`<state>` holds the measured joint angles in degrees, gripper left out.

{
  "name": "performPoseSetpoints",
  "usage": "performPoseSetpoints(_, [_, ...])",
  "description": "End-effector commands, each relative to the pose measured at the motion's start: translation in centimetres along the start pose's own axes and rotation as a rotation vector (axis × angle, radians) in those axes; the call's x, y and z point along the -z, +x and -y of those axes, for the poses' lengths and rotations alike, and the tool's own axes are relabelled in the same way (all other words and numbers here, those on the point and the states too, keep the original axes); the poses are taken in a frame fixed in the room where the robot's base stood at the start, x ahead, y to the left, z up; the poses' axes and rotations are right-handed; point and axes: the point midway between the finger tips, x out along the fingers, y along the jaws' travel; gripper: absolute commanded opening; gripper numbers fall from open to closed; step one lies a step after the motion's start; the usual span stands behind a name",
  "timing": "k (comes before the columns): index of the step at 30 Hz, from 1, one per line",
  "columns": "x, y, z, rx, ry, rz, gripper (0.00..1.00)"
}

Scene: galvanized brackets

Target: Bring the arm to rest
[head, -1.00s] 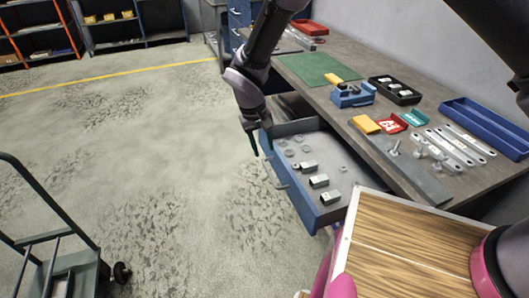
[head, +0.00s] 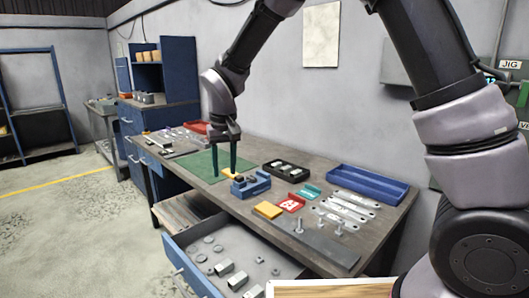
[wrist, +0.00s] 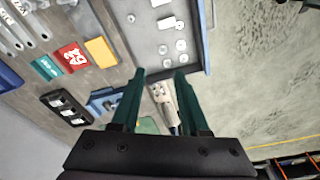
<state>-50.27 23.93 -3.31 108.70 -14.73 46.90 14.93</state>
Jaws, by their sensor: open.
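My gripper (head: 224,175) is open and empty. In the head view it points down, its two green fingers apart, and appears in front of the green mat (head: 200,167) and the small blue fixture (head: 251,188).
Open floor (head: 70,220) lies to the left.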

Motion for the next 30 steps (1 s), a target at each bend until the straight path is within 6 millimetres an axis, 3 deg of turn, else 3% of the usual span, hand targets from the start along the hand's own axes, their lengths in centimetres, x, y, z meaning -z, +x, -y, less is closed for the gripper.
performPoseSetpoints(1, [0.2, -2.8, -3.0, 0.019, 0.055, -0.025, 0.45])
performPoseSetpoints(7, [-1.7, -11.0, -12.4, 0.077, 0.229, -0.109, 0.45])
performPoseSetpoints(11, [-4.7, -15.4, -17.6, 0.105, 0.336, -0.173, 0.45])
performPoseSetpoints(15, [-8.8, -19.3, -22.3, 0.125, 0.445, -0.251, 0.45])
performPoseSetpoints(21, [-15.6, -23.0, -26.6, 0.135, 0.589, -0.371, 0.45])
performPoseSetpoints(27, [-20.8, -24.3, -28.2, 0.127, 0.685, -0.466, 0.45])
performPoseSetpoints(30, [-22.1, -24.5, -28.5, 0.123, 0.711, -0.491, 0.45])
